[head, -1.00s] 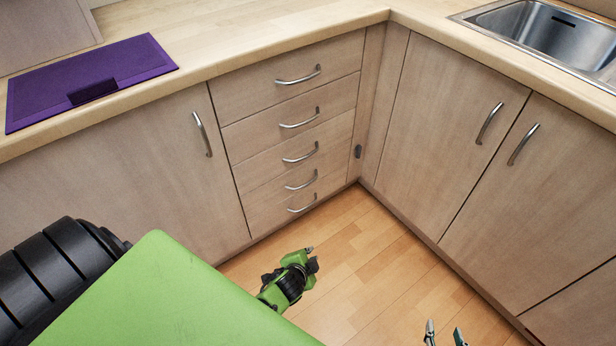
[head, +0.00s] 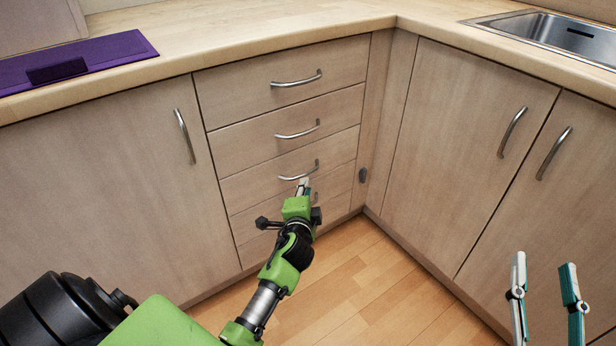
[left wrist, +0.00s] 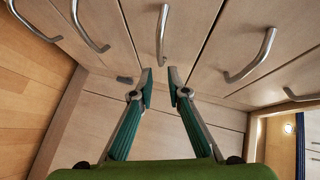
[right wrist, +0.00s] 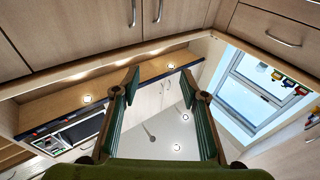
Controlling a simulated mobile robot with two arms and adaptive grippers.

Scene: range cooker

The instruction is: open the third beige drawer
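The third beige drawer (head: 250,187) from the top is closed in the stack of drawers in the head view. Its curved metal handle (head: 299,172) also shows straight ahead in the left wrist view (left wrist: 162,35). My left gripper (head: 304,184) is at the handle, just below it in the head view. In the left wrist view its fingers are apart with a gap between them, and the handle lies just beyond the tips. I cannot tell whether they touch it. My right gripper (head: 544,264) is open and empty, low at the right. My left gripper hides parts of the lower drawers.
Closed drawers lie above and below, with a closed cabinet door (head: 110,190) to the left. Corner cabinets with handles (head: 512,132) stand at the right. The wooden floor (head: 350,290) in front is clear. A worktop (head: 240,40) runs above, with a sink (head: 550,35).

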